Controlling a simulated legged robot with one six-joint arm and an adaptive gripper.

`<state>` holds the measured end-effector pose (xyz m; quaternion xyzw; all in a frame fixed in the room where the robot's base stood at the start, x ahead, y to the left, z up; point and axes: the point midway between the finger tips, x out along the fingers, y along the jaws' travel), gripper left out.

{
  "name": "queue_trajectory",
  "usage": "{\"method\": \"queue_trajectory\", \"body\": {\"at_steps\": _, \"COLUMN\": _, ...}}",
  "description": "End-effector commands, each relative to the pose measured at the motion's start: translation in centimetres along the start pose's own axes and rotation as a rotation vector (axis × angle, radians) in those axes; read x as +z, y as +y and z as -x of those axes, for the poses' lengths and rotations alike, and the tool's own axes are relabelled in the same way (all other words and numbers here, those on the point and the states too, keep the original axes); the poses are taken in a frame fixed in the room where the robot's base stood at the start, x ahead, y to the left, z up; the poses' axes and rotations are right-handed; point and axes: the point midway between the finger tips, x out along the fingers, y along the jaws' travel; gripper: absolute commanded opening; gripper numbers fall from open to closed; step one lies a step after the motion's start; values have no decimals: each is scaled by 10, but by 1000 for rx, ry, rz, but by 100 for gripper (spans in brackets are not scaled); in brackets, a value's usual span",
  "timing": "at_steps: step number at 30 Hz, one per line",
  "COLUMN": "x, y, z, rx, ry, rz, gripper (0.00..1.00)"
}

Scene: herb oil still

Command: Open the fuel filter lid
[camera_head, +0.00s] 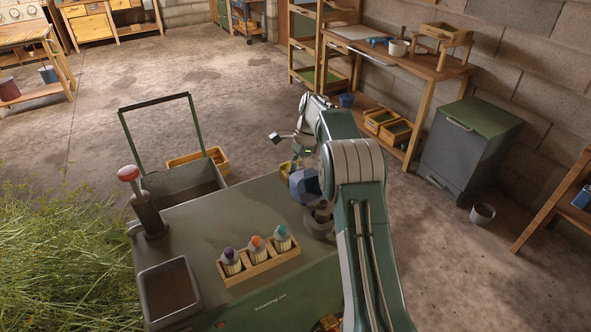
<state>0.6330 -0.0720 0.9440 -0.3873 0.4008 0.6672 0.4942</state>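I cannot tell for certain which thing is the fuel filter or its lid. A grey metal cabinet (459,162) with a closed green top (479,117) and a small light handle stands on the floor at the right, against the block wall. My gripper (285,152) hangs over the far edge of the green-grey bench on which my arm is mounted, well left of the cabinet. Its fingers look spread, with nothing seen between them. My forearm hides part of it. A blue rounded part (304,186) shows below the gripper, beside my arm.
A wooden rack (258,266) with several coloured-cap bottles, a grey tray (170,290) and a red-knobbed post (147,208) are on the bench. Grass (60,265) lies at left. A wooden table (420,66) and a small bucket (482,214) flank the cabinet. Open concrete floor lies beyond.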

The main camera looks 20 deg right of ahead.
Motion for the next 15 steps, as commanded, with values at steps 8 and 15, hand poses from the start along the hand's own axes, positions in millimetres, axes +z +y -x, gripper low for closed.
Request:
{"method": "queue_trajectory", "body": {"at_steps": 8, "x": -1, "y": -1, "z": 29, "rx": -3, "ry": 2, "rz": -1, "gripper": 31}}
{"method": "queue_trajectory", "body": {"at_steps": 15, "x": 0, "y": -3, "z": 58, "rx": -2, "ry": 1, "rz": 1, "gripper": 31}}
